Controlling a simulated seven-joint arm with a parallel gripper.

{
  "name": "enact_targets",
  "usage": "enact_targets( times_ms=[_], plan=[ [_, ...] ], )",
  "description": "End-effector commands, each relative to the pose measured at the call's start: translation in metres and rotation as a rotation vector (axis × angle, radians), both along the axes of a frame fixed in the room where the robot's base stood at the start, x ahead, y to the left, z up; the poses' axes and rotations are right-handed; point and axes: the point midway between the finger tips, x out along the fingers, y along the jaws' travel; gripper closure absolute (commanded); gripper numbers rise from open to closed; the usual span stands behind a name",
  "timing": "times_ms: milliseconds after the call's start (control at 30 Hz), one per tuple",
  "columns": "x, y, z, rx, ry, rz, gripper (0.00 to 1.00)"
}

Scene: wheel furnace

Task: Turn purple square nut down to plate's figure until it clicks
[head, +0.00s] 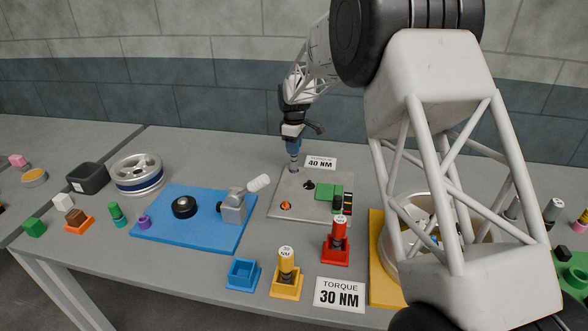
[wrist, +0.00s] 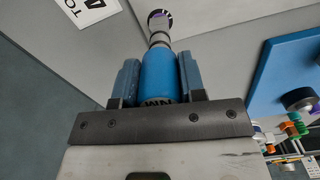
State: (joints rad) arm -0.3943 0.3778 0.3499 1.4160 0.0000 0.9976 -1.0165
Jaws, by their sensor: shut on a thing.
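My gripper (wrist: 158,88) is shut on a blue torque driver (wrist: 157,72), which hangs upright in the head view (head: 293,147). The driver's grey socket end (head: 294,166) is at the far left corner of the grey plate (head: 279,209). In the wrist view, a purple edge (wrist: 152,14) shows around the socket tip. This looks like the purple square nut, mostly hidden by the socket; I cannot tell how far down it sits. The plate's sign (head: 320,162) reads 40 NM and stands behind the plate.
The plate also carries an orange part (head: 286,205) and a green block (head: 328,192). In front stand a red driver (head: 337,235), a yellow driver (head: 287,262), an empty blue holder (head: 243,273) and a 30 NM sign (head: 339,294). A blue board (head: 180,235) lies left.

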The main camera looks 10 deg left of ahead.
Motion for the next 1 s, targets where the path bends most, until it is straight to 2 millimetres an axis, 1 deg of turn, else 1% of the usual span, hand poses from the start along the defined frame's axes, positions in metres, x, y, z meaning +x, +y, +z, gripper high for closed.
enact_targets(
  times_ms=[367, 400, 467, 500, 600, 867, 1000],
  plan=[
    [0.0000, 0.0000, -0.0052, 0.000, 0.000, 0.000, 0.99],
    [0.0000, 0.0000, -0.0054, 0.000, 0.000, 0.000, 0.61],
    [0.0000, 0.0000, -0.0053, 0.000, 0.000, 0.000, 0.52],
    [0.0000, 0.0000, -0.0053, 0.000, 0.000, 0.000, 0.46],
    [0.0000, 0.0000, -0.0054, 0.000, 0.000, 0.000, 0.33],
    [-0.0001, 0.0000, -0.0056, 0.000, 0.000, 0.000, 0.33],
    [0.0001, 0.0001, -0.0017, 0.000, 0.000, 0.000, 0.33]
  ],
)
